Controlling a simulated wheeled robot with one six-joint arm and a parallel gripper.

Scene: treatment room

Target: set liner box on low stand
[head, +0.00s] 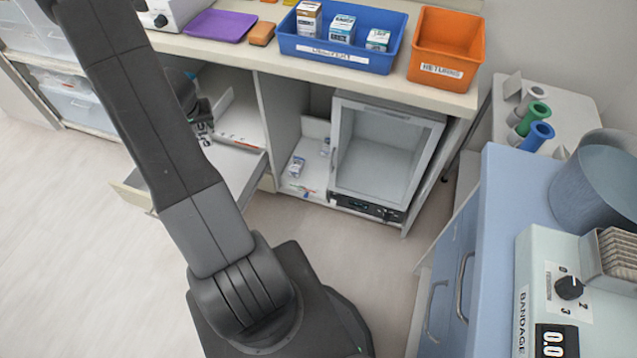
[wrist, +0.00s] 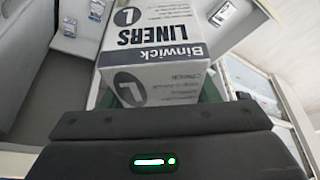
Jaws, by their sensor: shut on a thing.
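The liner box (wrist: 160,62) fills the middle of the wrist view. It is a white and grey carton printed "Binwick LINERS" with a dark L badge. My gripper (wrist: 165,108) is shut on it, with the box just beyond the dark gripper body. The fingertips are mostly hidden, and green shows along both lower sides of the box. In the head view my arm covers most of the gripper and the box; only a dark part shows beside the arm, over the open drawer. I cannot pick out the low stand for certain in either view.
An open drawer (head: 232,172) juts from the counter. Beside it are a cubby with small boxes (head: 296,167) and a glass-fronted cabinet (head: 383,150). A blue bin (head: 345,55) and an orange bin (head: 447,45) stand on the counter. A blue cart (head: 510,190) stands right. Floor at left is clear.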

